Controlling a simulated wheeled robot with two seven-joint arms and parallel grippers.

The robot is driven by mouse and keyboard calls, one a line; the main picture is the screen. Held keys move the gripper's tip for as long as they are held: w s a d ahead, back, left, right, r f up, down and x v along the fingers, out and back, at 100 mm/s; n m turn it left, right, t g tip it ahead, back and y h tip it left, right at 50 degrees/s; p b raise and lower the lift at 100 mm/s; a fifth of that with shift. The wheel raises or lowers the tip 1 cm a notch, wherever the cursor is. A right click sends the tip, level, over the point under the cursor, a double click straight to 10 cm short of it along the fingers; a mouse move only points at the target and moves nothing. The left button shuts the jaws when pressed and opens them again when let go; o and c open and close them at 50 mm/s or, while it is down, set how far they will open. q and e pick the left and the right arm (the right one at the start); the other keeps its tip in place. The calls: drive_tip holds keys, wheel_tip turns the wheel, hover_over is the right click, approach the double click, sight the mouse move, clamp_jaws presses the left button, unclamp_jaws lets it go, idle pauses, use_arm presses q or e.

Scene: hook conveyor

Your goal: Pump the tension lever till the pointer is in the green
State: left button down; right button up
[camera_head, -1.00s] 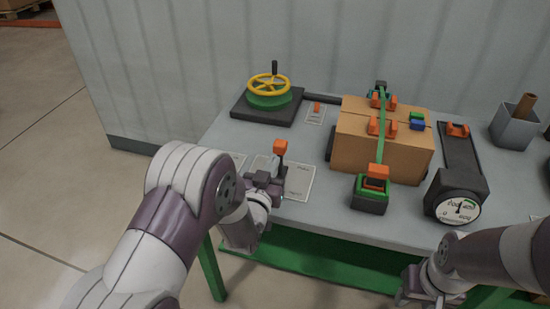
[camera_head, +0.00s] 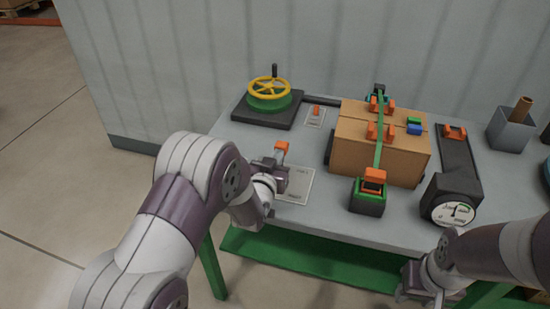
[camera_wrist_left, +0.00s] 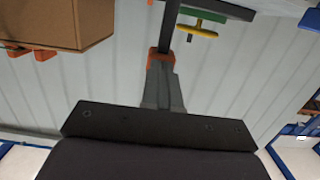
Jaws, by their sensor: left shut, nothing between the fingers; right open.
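An orange-ended lever (camera_head: 282,146) stands over the left part of the table, and its orange end (camera_wrist_left: 161,58) shows in the left wrist view with a dark bar beyond. My left gripper (camera_head: 278,161) is shut with its fingertips at this orange end; contact is unclear. Its grey fingers (camera_wrist_left: 163,92) hold nothing in the left wrist view. A round white gauge (camera_head: 454,213) faces me at the table's right front. It shows a little green, but its pointer is too small to read. My right gripper (camera_head: 420,281) is open and empty below the table's front edge, its fingertips mostly hidden.
A cardboard box (camera_head: 350,157) with a green strap and an orange-handled buckle (camera_head: 373,186) stands mid-table. A yellow handwheel (camera_head: 269,88) is behind the lever. A grey cup (camera_head: 510,131) is at the far right. A printed sheet (camera_head: 295,186) lies beside my left gripper.

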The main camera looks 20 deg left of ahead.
sight(282, 144)
use_arm(q)
drive_tip(key=w+g+p, duration=0.1)
drive_tip(key=w+r+g+p, duration=0.1)
drive_tip(key=w+p, duration=0.1)
drive_tip(key=shift+g, duration=0.4)
drive_tip(key=shift+w+f+g, duration=0.25)
drive_tip(key=shift+w+g, duration=0.15)
drive_tip(key=shift+w, duration=0.1)
drive_tip(key=shift+w+f, duration=0.1)
drive_tip(key=shift+w, duration=0.2)
drive_tip(key=shift+w+d, duration=0.1)
drive_tip(key=shift+r, duration=0.3)
